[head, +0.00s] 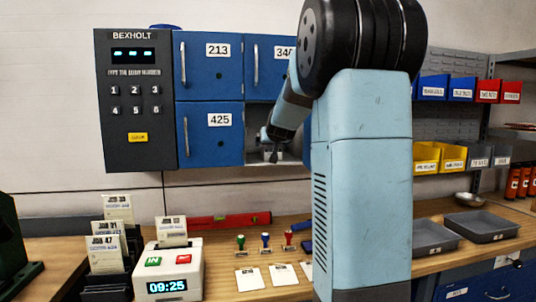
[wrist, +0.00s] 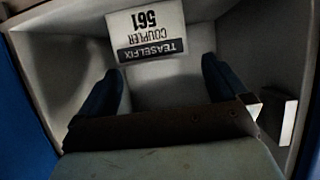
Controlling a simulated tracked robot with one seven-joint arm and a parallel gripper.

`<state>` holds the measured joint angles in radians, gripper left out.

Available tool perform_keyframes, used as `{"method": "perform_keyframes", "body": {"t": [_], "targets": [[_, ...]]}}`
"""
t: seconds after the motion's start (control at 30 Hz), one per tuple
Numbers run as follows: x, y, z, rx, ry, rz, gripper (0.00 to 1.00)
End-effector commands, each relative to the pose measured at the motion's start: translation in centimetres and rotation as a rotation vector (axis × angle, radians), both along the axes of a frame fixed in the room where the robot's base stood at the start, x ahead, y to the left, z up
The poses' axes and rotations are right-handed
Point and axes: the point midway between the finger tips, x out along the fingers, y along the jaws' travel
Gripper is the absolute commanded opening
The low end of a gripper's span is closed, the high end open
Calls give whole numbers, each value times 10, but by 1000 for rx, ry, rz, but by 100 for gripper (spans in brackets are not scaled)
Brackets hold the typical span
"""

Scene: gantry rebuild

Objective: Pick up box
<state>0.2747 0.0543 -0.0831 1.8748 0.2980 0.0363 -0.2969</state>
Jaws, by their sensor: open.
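The box (wrist: 146,28) is white with a black band and reads "Teaselfix coupler 561", upside down in the wrist view. It rests inside an open grey compartment (wrist: 60,75), near the top of the wrist view. My gripper (wrist: 162,66) is open, with its two dark blue fingers apart and nothing between them. The fingertips are close to the box's near edge, one toward each side; I cannot tell if they touch it. In the head view my gripper (head: 272,148) reaches into the open compartment (head: 258,172) beside door 425; the box is not clear there.
Compartment walls stand close on both sides of my gripper. A small black-and-white item (wrist: 282,120) is at the right in the wrist view. Blue door 425 (head: 212,140) and a keypad panel (head: 135,100) are left of the opening. A time clock (head: 168,270) stands on the bench below.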

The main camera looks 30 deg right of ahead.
Motion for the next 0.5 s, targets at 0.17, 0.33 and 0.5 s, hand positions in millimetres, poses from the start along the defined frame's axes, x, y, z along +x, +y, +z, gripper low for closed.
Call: {"method": "perform_keyframes", "body": {"t": [0.17,0.33,0.5], "targets": [[5,-4,-2,1,0,-4,100],[10,-7,-6,-1,0,-4,100],[25,-14,-17,2,1,-4,100]]}}
